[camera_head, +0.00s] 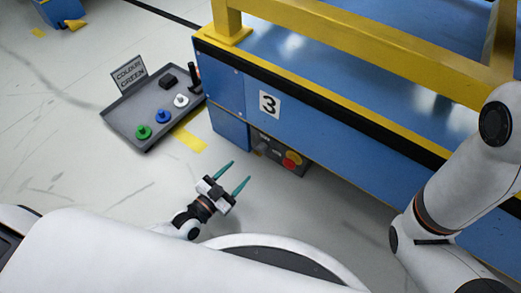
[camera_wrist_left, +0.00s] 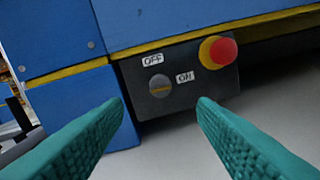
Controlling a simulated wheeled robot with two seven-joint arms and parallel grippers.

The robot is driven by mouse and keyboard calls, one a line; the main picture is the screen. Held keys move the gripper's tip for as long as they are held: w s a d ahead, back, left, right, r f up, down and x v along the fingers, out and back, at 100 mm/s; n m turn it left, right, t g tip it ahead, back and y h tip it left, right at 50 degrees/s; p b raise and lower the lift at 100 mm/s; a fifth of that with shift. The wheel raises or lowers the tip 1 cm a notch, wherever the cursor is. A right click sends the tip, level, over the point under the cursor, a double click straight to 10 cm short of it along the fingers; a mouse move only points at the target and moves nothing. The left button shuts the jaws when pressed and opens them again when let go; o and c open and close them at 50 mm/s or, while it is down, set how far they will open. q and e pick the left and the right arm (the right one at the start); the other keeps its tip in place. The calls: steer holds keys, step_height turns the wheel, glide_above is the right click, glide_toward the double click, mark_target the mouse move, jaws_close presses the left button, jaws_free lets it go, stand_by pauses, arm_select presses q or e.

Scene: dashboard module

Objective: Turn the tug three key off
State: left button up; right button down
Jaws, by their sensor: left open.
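The blue tug marked 3 (camera_head: 330,125) stands at the right in the head view. Its dark key panel (camera_head: 278,153) is low on its side and also shows in the left wrist view (camera_wrist_left: 190,98). A round key switch (camera_wrist_left: 160,86) sits on the panel, with an OFF label (camera_wrist_left: 153,60) above it and an ON label (camera_wrist_left: 185,77) to its right. The switch's slot looks roughly level, toward ON. My left gripper (camera_head: 235,173) is open and empty, with teal fingers pointing toward the panel and apart from it. My right gripper is not in view.
A red emergency button (camera_wrist_left: 222,51) on a yellow base sits on the panel, right of the switch. A grey tray (camera_head: 118,120) with coloured knobs and a "COLOUR GREEN" sign (camera_head: 129,72) lies left of the tug. A yellow rail (camera_head: 370,50) runs along the tug's top.

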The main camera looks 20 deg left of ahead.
mark_target(256, 154)
arm_select(q)
steer(key=b+x, duration=0.4)
steer(key=x, duration=0.5)
steer(key=shift+w+d, duration=0.15)
steer(key=shift+w, duration=0.2)
steer(key=c, duration=1)
steer(key=shift+o, duration=0.2)
